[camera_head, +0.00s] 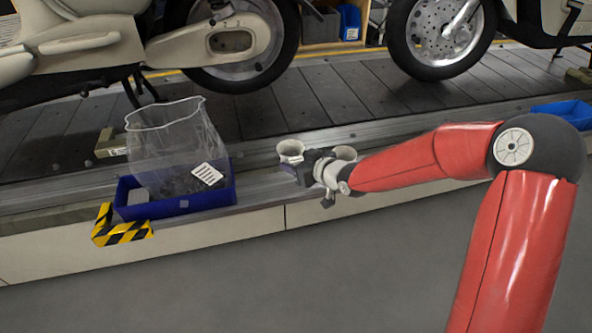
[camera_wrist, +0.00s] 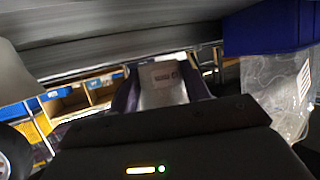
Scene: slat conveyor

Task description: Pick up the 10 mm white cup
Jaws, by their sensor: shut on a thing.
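The white cup (camera_head: 290,148) is a small, open-topped cup at the end of my arm in the camera_head view, above the ledge along the conveyor. My gripper (camera_head: 293,166) is shut on it. The cup's lower part is hidden by the gripper in the camera_head view. A pale round part just right of the gripper is too small to identify.
A blue bin (camera_head: 190,200) with a clear bag (camera_head: 175,135) stands on the ledge to the left, beside a black-yellow striped corner (camera_head: 118,228). Another blue bin (camera_head: 563,111) is at the far right. Scooters stand on the slat conveyor (camera_head: 300,100) behind. The front floor is clear.

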